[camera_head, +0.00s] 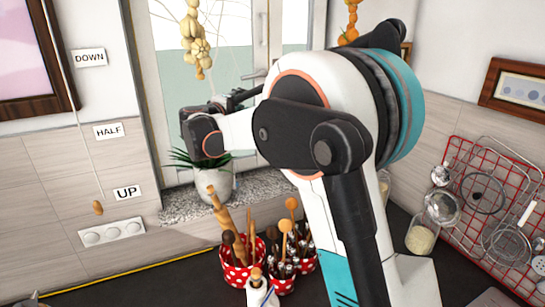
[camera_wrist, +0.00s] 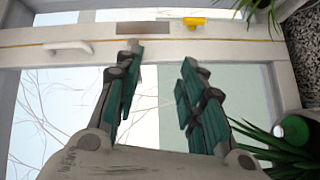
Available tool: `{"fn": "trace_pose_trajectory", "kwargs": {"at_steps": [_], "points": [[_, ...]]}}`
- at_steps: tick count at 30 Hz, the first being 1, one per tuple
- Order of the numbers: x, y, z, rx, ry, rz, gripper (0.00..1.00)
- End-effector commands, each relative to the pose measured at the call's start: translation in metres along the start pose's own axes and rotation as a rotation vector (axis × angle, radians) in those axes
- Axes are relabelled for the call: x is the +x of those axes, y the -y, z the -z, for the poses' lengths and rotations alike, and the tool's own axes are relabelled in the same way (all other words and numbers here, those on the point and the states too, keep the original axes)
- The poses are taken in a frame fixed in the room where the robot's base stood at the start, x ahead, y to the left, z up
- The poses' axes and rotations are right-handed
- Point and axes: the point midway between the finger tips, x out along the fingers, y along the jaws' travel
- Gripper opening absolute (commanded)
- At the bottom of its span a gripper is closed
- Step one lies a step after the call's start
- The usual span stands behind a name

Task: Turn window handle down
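The window handle (camera_wrist: 68,47) is a white lever in the wrist view. It lies along the white window frame (camera_wrist: 240,46), to the left of my fingers. My gripper (camera_wrist: 161,55) is open, with its two teal-padded fingers apart and nothing between them. The fingers point toward the frame and appear clear of the handle. In the head view, my gripper (camera_head: 222,104) is in front of the window glass (camera_head: 222,45), above the sill.
A yellow piece (camera_wrist: 195,22) sits on the frame. A potted plant (camera_head: 212,185) stands on the sill below my gripper. Polka-dot utensil pots (camera_head: 236,275) stand on the dark counter. Hanging garlic (camera_head: 192,35) is at the left, and a red utensil grid (camera_head: 455,150) is at the right.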

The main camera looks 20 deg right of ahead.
Motion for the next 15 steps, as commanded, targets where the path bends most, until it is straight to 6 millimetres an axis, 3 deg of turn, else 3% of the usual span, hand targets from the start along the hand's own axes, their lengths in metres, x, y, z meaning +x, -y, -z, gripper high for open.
{"fn": "trace_pose_trajectory", "kwargs": {"at_steps": [15], "points": [[-0.034,0.031,-0.085,0.114,0.064,0.195,0.36]]}}
